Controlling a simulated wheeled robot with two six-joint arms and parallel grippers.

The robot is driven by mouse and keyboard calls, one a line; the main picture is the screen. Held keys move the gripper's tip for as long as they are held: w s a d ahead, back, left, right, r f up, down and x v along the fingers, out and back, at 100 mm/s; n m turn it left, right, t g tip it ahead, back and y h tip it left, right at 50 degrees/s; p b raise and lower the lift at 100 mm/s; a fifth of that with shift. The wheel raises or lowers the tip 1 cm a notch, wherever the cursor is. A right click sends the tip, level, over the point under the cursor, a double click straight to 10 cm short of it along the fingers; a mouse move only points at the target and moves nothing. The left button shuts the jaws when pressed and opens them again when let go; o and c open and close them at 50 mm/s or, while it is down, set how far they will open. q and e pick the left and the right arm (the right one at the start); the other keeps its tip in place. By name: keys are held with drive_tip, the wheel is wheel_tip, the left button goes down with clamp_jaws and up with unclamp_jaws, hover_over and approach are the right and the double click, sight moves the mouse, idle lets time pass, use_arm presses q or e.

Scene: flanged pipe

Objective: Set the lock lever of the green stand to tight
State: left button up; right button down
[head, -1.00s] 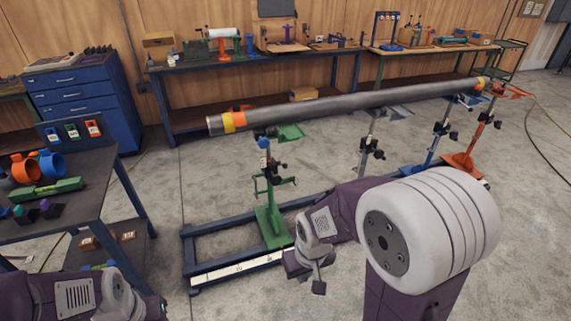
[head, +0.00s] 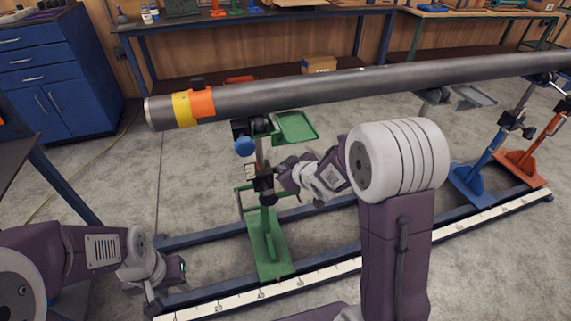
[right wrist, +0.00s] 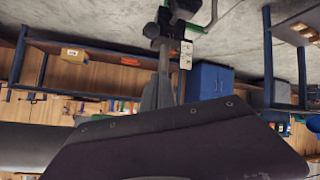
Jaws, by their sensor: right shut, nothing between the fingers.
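The green stand (head: 269,245) stands upright on the blue floor frame, under the left end of the grey pipe (head: 330,88). Its post carries a black clamp (head: 264,183) with a small pale tag beside it. The lock lever cannot be made out clearly. My right gripper (head: 283,172) is shut and empty, close to the right of the post at about clamp height; contact cannot be told. The right wrist view is upside down and shows the clamp (right wrist: 164,30) and tag (right wrist: 186,54). My left gripper (head: 152,305) is low at the left, apart from the stand, jaws unclear.
A blue knob (head: 244,146) and a green tray (head: 295,127) sit near the stand's top. Blue (head: 474,178) and orange (head: 522,162) stands hold the pipe further right. A ruled white strip (head: 300,284) runs along the frame's front. A blue cabinet (head: 50,85) stands behind left.

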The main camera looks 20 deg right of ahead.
drive_tip(key=shift+w+d+f+b, duration=0.1)
drive_tip(key=shift+w+f+b, duration=0.65)
drive_tip(key=shift+f, duration=0.5)
drive_tip(key=shift+w+a+f+b, duration=0.1)
drive_tip(key=shift+w+f+b, duration=0.35)
drive_tip(key=shift+w+f, duration=0.65)
drive_tip(key=shift+w+d+f+b, duration=0.1)
drive_tip(key=shift+w+f+b, duration=0.55)
drive_tip(key=shift+f, duration=0.75)
